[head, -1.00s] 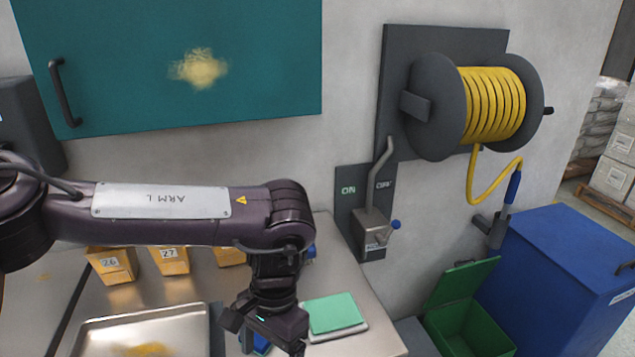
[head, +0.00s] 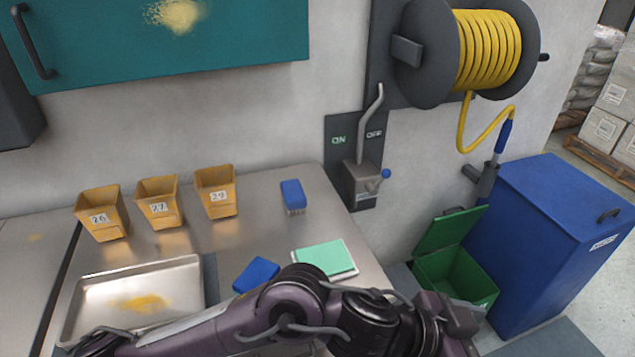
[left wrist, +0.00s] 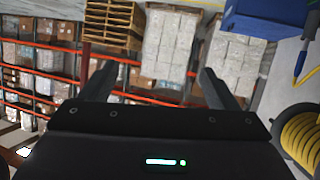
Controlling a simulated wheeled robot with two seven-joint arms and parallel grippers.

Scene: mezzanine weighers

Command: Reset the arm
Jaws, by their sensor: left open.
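My left arm comes in from the lower left of the head view and reaches right across the front of the steel bench (head: 245,238). My left gripper (head: 460,325) is at its right end, low in the picture and in front of the green bin. In the left wrist view the two fingers of my left gripper (left wrist: 155,85) stand wide apart with nothing between them. That view looks out past the bench towards shelving. My right gripper is not in either view.
Bins 26 (head: 103,215), 27 (head: 160,205) and 29 (head: 216,193), a blue brush (head: 292,195), a tray (head: 180,275) with yellow powder and a green pad (head: 325,257) are on the bench. A green bin (head: 455,275), blue chest (head: 560,240) and hose reel (head: 485,50) stand right.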

